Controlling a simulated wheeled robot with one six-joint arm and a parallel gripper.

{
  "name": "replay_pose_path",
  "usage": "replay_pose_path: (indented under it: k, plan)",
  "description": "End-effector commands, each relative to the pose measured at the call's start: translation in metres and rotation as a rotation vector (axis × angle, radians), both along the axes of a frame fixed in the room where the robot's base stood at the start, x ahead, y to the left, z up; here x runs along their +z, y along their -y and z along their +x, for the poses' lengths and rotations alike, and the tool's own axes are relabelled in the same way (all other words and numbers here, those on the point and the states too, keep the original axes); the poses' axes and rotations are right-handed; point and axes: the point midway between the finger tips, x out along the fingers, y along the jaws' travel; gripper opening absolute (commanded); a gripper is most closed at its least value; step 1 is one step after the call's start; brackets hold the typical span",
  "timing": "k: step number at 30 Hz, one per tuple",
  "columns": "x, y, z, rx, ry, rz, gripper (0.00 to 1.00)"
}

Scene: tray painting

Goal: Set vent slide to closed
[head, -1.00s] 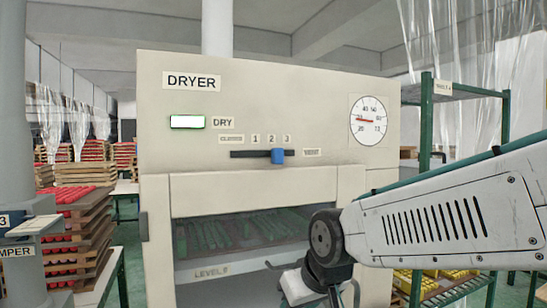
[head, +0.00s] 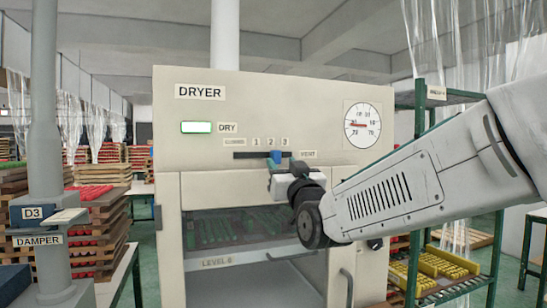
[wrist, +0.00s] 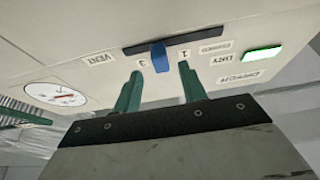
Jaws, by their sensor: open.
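The vent slide is a blue knob (head: 276,157) on a dark horizontal slot (head: 247,155) in the dryer's cream front panel. It sits near the 2 mark, right of the slot's middle. A small blurred label, apparently CLOSED (head: 234,142), is above the slot's left end; VENT (head: 308,154) is at its right. My gripper (head: 284,165) is in front of the panel at the knob. In the wrist view, which is upside down, the open green fingers (wrist: 160,70) stand on either side of the knob (wrist: 160,57), with gaps; whether they reach its depth is unclear.
The dryer (head: 170,120) has a lit DRY lamp (head: 197,128) and a round gauge (head: 362,125). Its opening is below the slide. A damper column (head: 48,150) stands at left. A green rack (head: 420,130) is at right, behind my arm.

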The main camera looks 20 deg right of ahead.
Motion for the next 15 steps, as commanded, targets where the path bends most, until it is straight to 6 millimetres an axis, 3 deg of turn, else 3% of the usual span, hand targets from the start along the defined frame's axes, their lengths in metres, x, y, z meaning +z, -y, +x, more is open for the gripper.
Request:
replay_pose_path:
  k: [7,15]
  plan:
    - [0.015,-0.001,0.037,0.002,-0.001,0.0,0.42]
    - [0.021,0.001,0.052,0.001,-0.002,0.0,0.42]
